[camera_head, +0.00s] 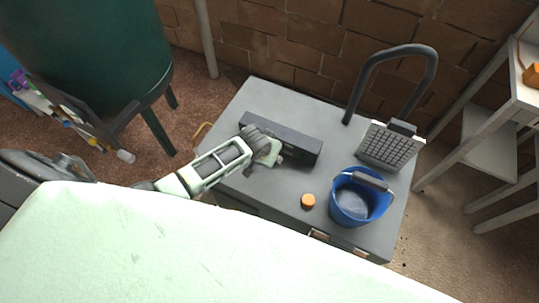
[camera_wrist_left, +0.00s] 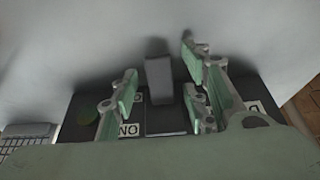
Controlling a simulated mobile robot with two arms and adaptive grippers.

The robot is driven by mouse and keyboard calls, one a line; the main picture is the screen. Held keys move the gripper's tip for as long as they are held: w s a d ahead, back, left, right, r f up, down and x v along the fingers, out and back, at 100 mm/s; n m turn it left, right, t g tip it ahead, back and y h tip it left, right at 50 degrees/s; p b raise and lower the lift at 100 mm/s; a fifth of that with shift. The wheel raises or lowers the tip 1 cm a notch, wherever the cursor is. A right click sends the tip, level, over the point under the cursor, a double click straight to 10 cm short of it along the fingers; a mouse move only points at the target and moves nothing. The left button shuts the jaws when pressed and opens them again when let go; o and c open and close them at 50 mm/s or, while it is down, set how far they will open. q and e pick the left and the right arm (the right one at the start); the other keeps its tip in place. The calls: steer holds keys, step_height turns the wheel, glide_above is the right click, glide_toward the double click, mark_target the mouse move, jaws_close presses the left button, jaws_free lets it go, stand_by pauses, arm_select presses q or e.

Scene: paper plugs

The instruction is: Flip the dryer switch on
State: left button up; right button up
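A long dark switch box (camera_head: 300,146) lies on the grey table. In the left wrist view the dark box (camera_wrist_left: 165,118) carries a grey upright switch lever (camera_wrist_left: 158,78) and white labels; the label left of the lever (camera_wrist_left: 128,130) has the letters O and N. My left gripper (camera_head: 272,150) is over the box's left part in the head view. In the left wrist view its fingers (camera_wrist_left: 160,95) are open, one on each side of the lever; whether they touch it I cannot tell. My right gripper is not in view.
A grille with a thick black hose (camera_head: 390,146) stands at the table's right back. A blue bucket (camera_head: 352,205) and small orange cap (camera_head: 308,200) are in front. A brick wall is behind, a dark green tank (camera_head: 95,45) left, a shelf (camera_head: 490,150) right.

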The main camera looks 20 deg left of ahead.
arm_select(q)
jaws_close()
stand_by(0.3)
steer(key=r+g+p, duration=0.1)
steer(key=g+p, duration=0.1)
steer(key=shift+w+r+p, duration=0.15)
steer(key=shift+r+p, duration=0.05)
steer(key=shift+p, duration=0.15)
steer(key=shift+r+g, duration=0.1)
steer(key=shift+g, duration=0.4)
steer(key=shift+w+g, duration=0.1)
steer(key=shift+g, duration=0.3)
steer(key=shift+r+g, duration=0.15)
steer(key=shift+g, duration=0.55)
steer(key=shift+r+g+b, duration=0.2)
steer(key=shift+g+b, duration=0.1)
steer(key=shift+b, duration=0.05)
